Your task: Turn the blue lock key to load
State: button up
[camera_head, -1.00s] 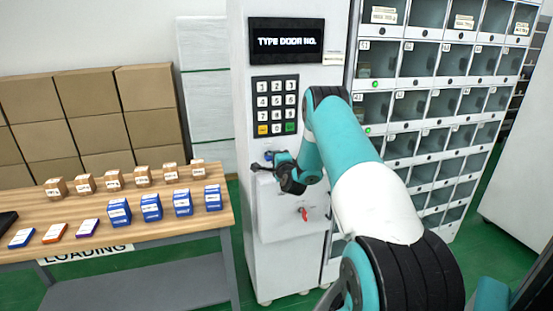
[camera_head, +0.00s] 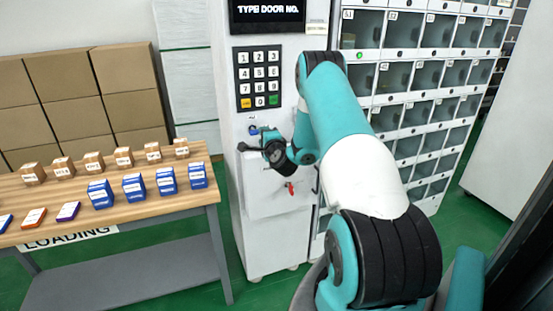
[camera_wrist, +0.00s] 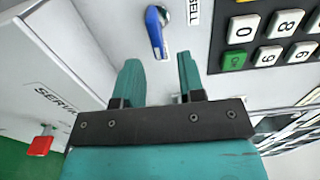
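The blue lock key (camera_wrist: 156,32) sits on the white machine front, beside the word SELL in the wrist view. It also shows small in the head view (camera_head: 253,130), below the keypad. My gripper (camera_wrist: 160,72) is open and empty, with its two teal fingers pointing at the machine front. The key is ahead of the fingertips, roughly in line with the gap between them, and apart from them. In the head view my gripper (camera_head: 258,146) is close to the machine, just below the key, and its fingers are hard to make out.
The keypad (camera_head: 259,78) is above the key, under a display (camera_head: 268,10) reading TYPE DOOR NO. A red key (camera_head: 291,188) is lower on the machine; it also shows in the wrist view (camera_wrist: 41,141). A table (camera_head: 205,172) with boxes stands at left. Door compartments (camera_head: 410,75) are at right.

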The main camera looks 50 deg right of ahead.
jog(key=b+v, duration=1.3)
jog(key=b, duration=0.1)
jog(key=shift+s, duration=0.15)
jog(key=shift+a, duration=0.1)
